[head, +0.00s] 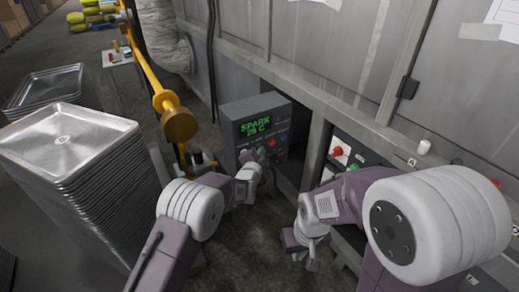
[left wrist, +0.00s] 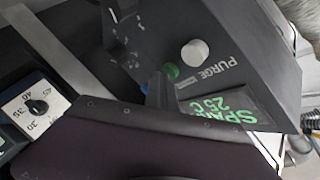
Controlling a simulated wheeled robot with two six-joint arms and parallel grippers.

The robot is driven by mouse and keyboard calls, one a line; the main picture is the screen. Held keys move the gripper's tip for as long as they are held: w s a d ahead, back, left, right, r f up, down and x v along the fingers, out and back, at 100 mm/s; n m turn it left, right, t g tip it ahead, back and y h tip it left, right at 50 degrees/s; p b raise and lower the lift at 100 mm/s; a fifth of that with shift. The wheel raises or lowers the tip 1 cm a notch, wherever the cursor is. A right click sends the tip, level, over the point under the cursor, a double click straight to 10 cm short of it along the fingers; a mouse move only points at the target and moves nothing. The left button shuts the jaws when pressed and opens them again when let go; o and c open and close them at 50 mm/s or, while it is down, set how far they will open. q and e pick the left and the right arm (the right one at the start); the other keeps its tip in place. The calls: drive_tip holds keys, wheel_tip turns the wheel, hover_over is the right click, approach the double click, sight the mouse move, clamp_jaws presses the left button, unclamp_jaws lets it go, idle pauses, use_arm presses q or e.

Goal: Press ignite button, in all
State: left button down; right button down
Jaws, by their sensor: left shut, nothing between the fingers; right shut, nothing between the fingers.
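The control box (head: 240,113) with a green "SPARK" display (head: 262,125) stands in a recess of the metal housing. Buttons sit in a row under its display, including a red button (head: 270,142); their labels are too small to read, so I cannot tell which is ignite. My left gripper (head: 261,154) is shut and empty, right at the box's button face; contact is unclear. In the left wrist view the box shows a white button (left wrist: 195,52) by "PURGE", a green button (left wrist: 170,70) and a partly hidden blue one (left wrist: 145,88). My right gripper (head: 300,257) is shut and empty, low, away from the box.
A tall stack of metal trays (head: 70,140) stands at left, with another tray stack (head: 50,85) behind. A panel with a red button (head: 337,151) is right of the box. Dark floor lies between my arms.

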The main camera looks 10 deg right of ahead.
idle(0.3)
use_arm(q)
drive_tip(key=shift+s+d+p, duration=0.3)
drive_tip(key=shift+s+p, duration=0.05)
drive_tip(key=shift+s, duration=0.5)
drive_tip(key=shift+s, duration=0.1)
drive_tip(key=s, duration=0.1)
drive_tip(key=s+d+p, duration=0.1)
drive_tip(key=s, duration=0.2)
drive_tip(key=shift+s+d+p, duration=0.25)
drive_tip(key=shift+d+p, duration=0.1)
